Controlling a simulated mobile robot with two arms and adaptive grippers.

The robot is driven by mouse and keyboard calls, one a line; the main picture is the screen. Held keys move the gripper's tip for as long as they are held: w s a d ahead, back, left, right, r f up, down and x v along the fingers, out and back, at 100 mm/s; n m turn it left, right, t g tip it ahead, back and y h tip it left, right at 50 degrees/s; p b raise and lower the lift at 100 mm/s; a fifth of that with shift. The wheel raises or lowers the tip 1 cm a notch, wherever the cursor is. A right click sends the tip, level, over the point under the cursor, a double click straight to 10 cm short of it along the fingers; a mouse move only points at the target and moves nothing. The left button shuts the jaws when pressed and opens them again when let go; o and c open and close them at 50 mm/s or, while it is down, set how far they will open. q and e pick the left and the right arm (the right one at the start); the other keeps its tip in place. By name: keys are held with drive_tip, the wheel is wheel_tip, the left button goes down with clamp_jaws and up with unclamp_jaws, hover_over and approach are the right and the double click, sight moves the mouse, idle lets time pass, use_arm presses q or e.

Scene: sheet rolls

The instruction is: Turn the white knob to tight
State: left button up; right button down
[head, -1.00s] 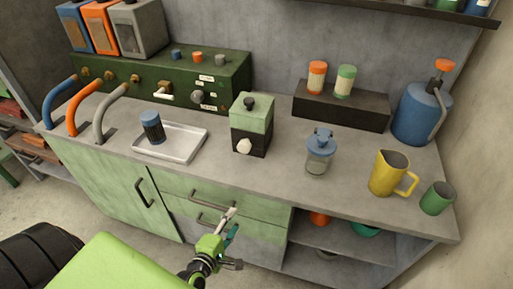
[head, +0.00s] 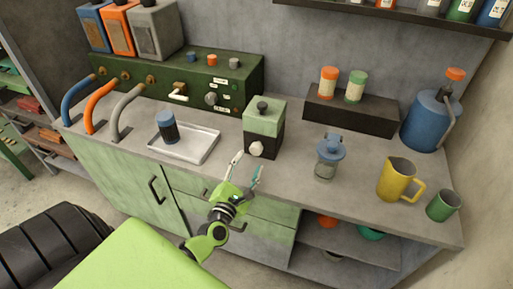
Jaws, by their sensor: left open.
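The white knob (head: 256,149) is a faceted knob low on the dark front of a small box (head: 265,115) with a pale green top, standing on the grey counter. Any mark for tight on it is too small to read. My left gripper (head: 248,163) is open and empty, one finger pale and one teal. It is close in front of the knob and a little below it in the head view. The knob shows just past the fingertips, and I cannot tell whether they touch it. My right gripper is out of view.
A white tray (head: 205,147) with a dark blue jar (head: 168,127) lies left of the box. A blue-lidded glass jar (head: 328,158) stands to the right, then a yellow jug (head: 397,180) and green cup (head: 443,206). A green panel (head: 235,75) with knobs and labels is behind.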

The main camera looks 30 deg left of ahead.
sight(255, 152)
use_arm(q)
drive_tip(key=x, duration=0.7)
drive_tip(key=shift+w+a, duration=0.1)
drive_tip(key=shift+w, duration=0.2)
drive_tip(key=c, duration=1.1)
